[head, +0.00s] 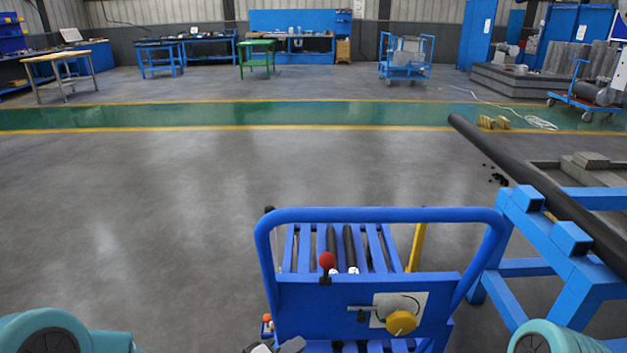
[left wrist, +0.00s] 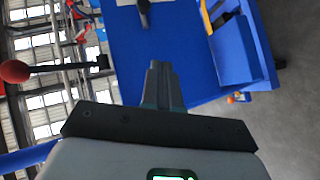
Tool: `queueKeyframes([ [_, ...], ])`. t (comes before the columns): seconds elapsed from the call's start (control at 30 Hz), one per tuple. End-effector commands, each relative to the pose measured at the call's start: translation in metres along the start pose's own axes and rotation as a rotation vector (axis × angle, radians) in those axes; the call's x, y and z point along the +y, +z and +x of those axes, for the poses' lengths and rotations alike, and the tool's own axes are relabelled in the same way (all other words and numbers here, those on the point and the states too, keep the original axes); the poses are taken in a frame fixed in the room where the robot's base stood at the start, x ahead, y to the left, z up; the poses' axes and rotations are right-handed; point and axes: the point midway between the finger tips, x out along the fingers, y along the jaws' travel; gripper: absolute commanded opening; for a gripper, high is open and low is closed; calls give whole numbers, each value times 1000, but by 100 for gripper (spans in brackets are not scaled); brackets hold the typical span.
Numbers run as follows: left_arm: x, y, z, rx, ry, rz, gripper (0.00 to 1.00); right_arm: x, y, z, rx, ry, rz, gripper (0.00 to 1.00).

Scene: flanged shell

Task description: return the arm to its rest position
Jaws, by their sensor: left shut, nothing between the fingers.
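My left gripper (left wrist: 161,68) shows in the left wrist view with its fingers together and nothing between them. In the head view only a small grey and dark part of it (head: 290,345) shows at the bottom edge, just in front of the blue cart (head: 375,290). In the wrist view the fingers point toward a blue panel (left wrist: 120,50) of the cart; I cannot tell the gap. My teal arm parts show at both lower corners of the head view. My right gripper is not in view.
The cart has a tall blue handle, a red knob (head: 327,260) and a yellow knob (head: 401,323). A blue stand (head: 540,240) at the right bears a long dark bar (head: 540,185). The grey floor (head: 130,210) at the left is clear.

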Motion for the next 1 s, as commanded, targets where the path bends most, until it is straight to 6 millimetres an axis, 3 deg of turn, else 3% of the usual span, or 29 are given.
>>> queueKeyframes([
  [0.03, -35, 6, -2, -3, -69, -65, 0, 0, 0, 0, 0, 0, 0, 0],
  [0.2, -159, 48, -34, -45, -421, -156, 0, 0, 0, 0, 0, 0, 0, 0],
  [0.3, -208, 83, -64, -143, -606, -109, 0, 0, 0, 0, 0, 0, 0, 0],
  [0.43, -244, 126, -102, -329, -768, -10, 0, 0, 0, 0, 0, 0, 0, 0],
  [0.53, -252, 144, -122, -463, -815, 91, 0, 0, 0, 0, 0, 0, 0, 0],
  [0.67, -254, 156, -134, -615, -797, 260, 0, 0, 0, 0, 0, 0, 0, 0],
  [0.7, -233, 150, -140, -613, -794, 268, 0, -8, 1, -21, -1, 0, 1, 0],
  [1.0, -151, 130, -168, -608, -793, 266, 0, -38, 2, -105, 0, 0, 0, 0],
])
